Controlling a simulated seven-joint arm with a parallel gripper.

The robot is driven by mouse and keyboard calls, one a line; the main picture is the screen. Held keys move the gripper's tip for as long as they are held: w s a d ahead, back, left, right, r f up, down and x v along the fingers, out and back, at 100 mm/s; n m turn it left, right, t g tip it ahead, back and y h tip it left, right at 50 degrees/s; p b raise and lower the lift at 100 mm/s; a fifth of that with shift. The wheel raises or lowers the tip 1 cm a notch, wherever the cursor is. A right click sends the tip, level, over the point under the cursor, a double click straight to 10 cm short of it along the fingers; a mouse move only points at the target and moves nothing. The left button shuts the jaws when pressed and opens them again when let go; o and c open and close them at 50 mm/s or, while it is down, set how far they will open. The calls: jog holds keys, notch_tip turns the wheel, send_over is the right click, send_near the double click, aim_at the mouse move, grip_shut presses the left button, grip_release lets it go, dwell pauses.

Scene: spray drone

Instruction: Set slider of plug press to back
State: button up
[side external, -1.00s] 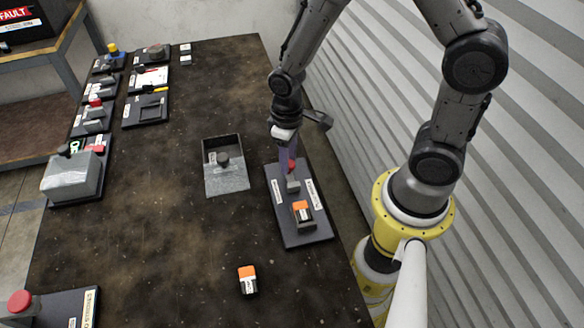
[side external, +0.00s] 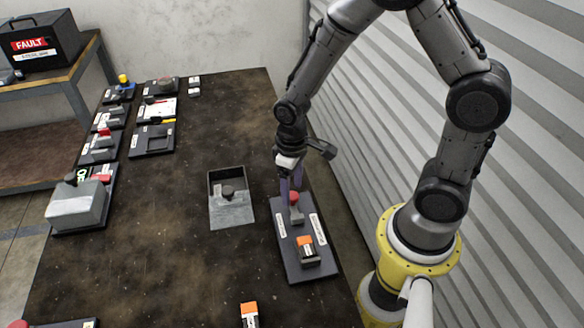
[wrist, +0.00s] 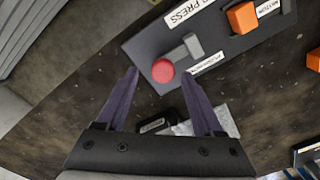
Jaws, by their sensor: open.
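The plug press is a dark flat board (side external: 292,262) with white labels, near the table's right edge; it also shows at the top of the wrist view (wrist: 235,47). On it are a red round knob (wrist: 163,71) joined to a grey piece (wrist: 193,46), and an orange-topped block (side external: 307,249), orange in the wrist view too (wrist: 242,17). My gripper (side external: 291,190) is at the board's far end, by the red knob. In the wrist view, my gripper's open fingers (wrist: 158,77) appear on either side of the knob. I cannot tell whether they touch it.
A grey open box with a black knob (side external: 231,210) stands left of the board. A loose orange and white block (side external: 249,313) lies at the near edge of the picture. Several other devices line the table's left side (side external: 78,203).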

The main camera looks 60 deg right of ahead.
aim_at(292, 193)
notch_tip(292, 193, up, 13)
dwell(0.3)
jog(key=shift+r, duration=0.1)
jog(key=s+d+r+t, duration=0.1)
jog(key=s+r+t, duration=0.4)
jog(key=s+r, duration=0.5)
jog(key=s, duration=0.2)
jog(key=s+m, duration=0.1)
jog(key=shift+s+f+t, duration=0.25)
jog(key=shift+s+t, duration=0.05)
